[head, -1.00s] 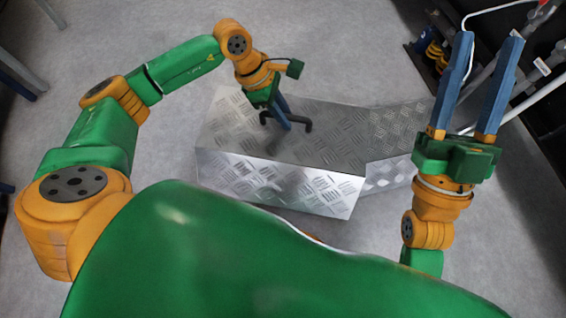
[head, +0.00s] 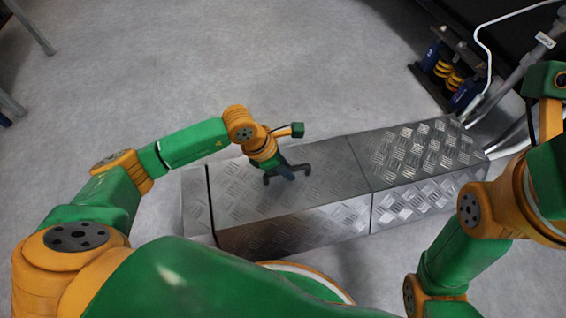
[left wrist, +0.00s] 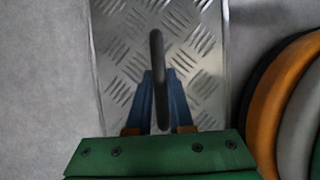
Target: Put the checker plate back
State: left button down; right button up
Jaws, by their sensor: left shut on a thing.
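The checker plate (head: 328,172) is a silvery box-like cover with a raised tread pattern and a dark bar handle (head: 301,169) on top. My left gripper (head: 286,174) is shut on this handle from above; its blue fingers straddle the bar. In the left wrist view the dark handle (left wrist: 157,55) stands between the fingers (left wrist: 160,85), over the plate (left wrist: 112,50). The plate lies roughly in line with another checker-plate section (head: 425,150) at its right, with a thin seam between. I cannot tell whether its underside touches the floor. My right gripper's fingers are out of view.
Another short metal section (head: 196,205) shows at the left end, past a dark gap. Pipes (head: 500,80) and a blue and yellow spring mount (head: 450,75) stand at the upper right. The grey floor (head: 250,60) behind the plates is clear.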

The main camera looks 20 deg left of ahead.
pick_arm(q)
jog(key=shift+f, duration=0.4)
jog(key=shift+r, duration=0.15)
jog(key=c, duration=0.8)
grip_release()
